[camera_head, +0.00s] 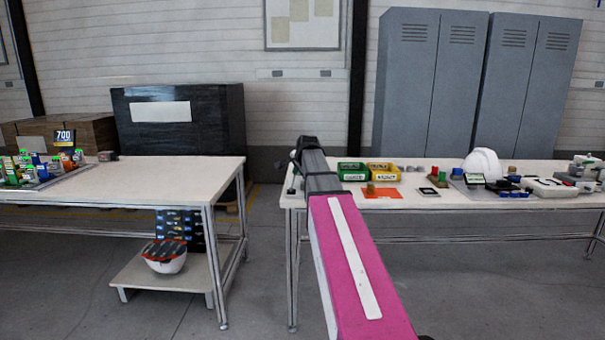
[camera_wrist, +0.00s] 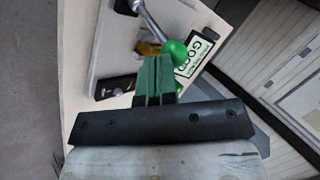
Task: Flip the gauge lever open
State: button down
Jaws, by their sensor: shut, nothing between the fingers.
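The gauge lever shows in the wrist view as a metal rod (camera_wrist: 152,20) that ends in a green ball knob (camera_wrist: 175,53). It lies over a light grey plate (camera_wrist: 106,46). My gripper (camera_wrist: 158,58) has green fingers pressed together with nothing between them. The fingertips are right beside the knob, on its lower left; I cannot tell whether they touch it. In the head view my gripper (camera_head: 306,148) is above the left end of the right table (camera_head: 400,200), and my arm hides part of what is there. I cannot make out the lever in that view.
A green bin (camera_head: 352,171) and a yellow bin (camera_head: 383,172) stand right of my arm. A white label (camera_wrist: 196,52) is close to the knob. A white helmet shell (camera_head: 483,163) stands farther right. Floor separates this table from the left table (camera_head: 150,177).

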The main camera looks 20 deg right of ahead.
jog(key=a+h, duration=0.1)
jog(key=w+a+n+g+h, duration=0.1)
jog(key=a+h, duration=0.1)
jog(key=a+n+h, duration=0.1)
jog(key=a+h, duration=0.1)
jog(key=shift+w+a+r+g, duration=0.1)
jog(key=shift+w+a+g, duration=0.15)
jog(key=shift+w+g, duration=0.15)
jog(key=shift+r, duration=0.8)
jog(key=shift+s, duration=0.1)
